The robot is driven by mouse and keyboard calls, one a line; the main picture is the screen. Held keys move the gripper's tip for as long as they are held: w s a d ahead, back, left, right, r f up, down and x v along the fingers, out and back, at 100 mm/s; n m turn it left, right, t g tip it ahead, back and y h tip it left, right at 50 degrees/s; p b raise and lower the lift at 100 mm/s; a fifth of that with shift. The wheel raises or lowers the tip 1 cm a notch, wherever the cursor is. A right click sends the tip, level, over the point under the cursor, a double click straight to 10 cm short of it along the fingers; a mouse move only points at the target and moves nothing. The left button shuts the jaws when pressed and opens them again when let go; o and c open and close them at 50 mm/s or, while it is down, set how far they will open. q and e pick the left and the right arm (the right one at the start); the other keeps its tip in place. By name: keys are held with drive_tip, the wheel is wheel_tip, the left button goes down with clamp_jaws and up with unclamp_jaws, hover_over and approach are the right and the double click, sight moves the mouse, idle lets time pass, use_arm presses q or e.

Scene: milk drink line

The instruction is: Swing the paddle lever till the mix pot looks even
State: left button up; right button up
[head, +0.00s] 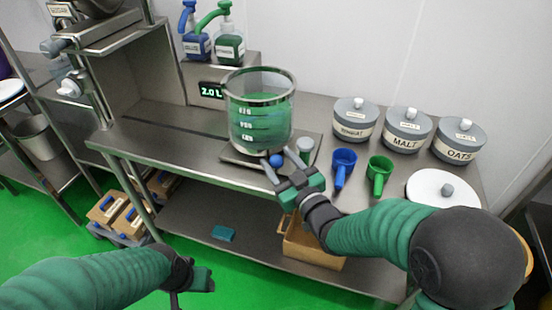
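The mix pot (259,113) looks to be the clear, marked vessel on a flat metal base on the steel counter. Green contents show through its wall; I cannot tell how even they are. A blue ball knob (277,160) shows low at the pot's front; it may be the paddle lever's end, but no lever arm is clear. My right gripper (279,162) is at the knob, its two fingers spread on either side of it; contact is not clear. My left gripper (190,284) hangs low over the floor at the lower left, away from the counter, its fingers partly hidden.
Lidded canisters (403,130) line the back right. Blue and green pump bottles (229,47) stand behind. The counter (160,133) left of the pot is clear.

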drive_tip(key=shift+w, duration=0.1)
drive_tip(key=c, duration=0.5)
drive_tip(key=shift+a, duration=0.55)
clamp_jaws()
drive_tip(key=shift+d, duration=0.1)
drive_tip(key=shift+d, duration=0.15)
